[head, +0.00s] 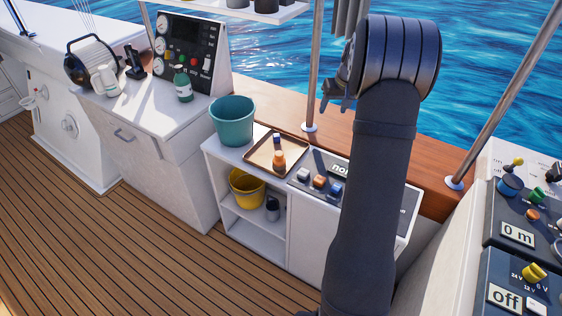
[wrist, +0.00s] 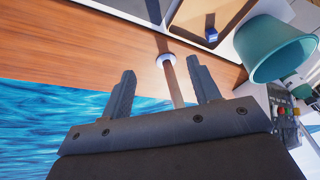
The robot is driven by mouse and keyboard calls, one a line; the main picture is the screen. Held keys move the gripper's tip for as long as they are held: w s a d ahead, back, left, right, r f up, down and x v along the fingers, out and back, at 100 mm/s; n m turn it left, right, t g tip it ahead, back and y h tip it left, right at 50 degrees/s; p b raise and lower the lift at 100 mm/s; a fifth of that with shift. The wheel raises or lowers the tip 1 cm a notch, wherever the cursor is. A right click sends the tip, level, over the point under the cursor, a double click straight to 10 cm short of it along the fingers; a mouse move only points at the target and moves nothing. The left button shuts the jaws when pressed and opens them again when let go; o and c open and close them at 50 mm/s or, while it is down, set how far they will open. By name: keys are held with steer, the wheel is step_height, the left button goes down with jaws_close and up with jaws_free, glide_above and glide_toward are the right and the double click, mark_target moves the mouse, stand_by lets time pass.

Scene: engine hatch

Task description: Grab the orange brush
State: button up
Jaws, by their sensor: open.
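A small orange item (head: 278,161) with a dark top stands in the shallow tan tray (head: 256,157) on the white cabinet. It may be the orange brush, but it is too small to be sure. A small item with a blue top (head: 277,141) is just behind it. In the wrist view a blue piece (wrist: 211,35) shows on the tray (wrist: 188,14), and no orange item is visible. My gripper (head: 335,92) is up and right of the tray, over the wooden ledge. Its fingers (wrist: 161,72) are apart with nothing held between them.
A teal bucket (head: 232,122) stands left of the tray; it also shows in the wrist view (wrist: 275,50). A yellow bucket (head: 246,188) is on the shelf below. A switch panel (head: 303,186) lies right of the tray. A metal pole (head: 313,70) rises behind it.

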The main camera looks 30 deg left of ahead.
mark_target(278, 154)
steer(key=s+a+f+n+h, duration=0.1)
steer(key=s+a+f+n, duration=0.15)
steer(key=s+a, duration=0.2)
steer(key=s+a+f+n+g+h, duration=0.1)
steer(key=s+a+n, duration=0.2)
steer(key=a, duration=0.2)
steer(key=s+a+f+n+h, duration=0.1)
steer(key=s+a+f+n, duration=0.15)
steer(key=s+a, duration=0.2)
steer(key=f, duration=0.7)
steer(key=w+f, duration=0.1)
steer(key=f, duration=0.3)
steer(key=shift+a, duration=0.35)
steer(key=shift+w+d+f, duration=0.1)
steer(key=shift+d+f, duration=0.05)
steer(key=shift+f, duration=1.2)
steer(key=shift+d+f, duration=0.1)
steer(key=shift+f, duration=1.2)
steer(key=c, duration=0.8)
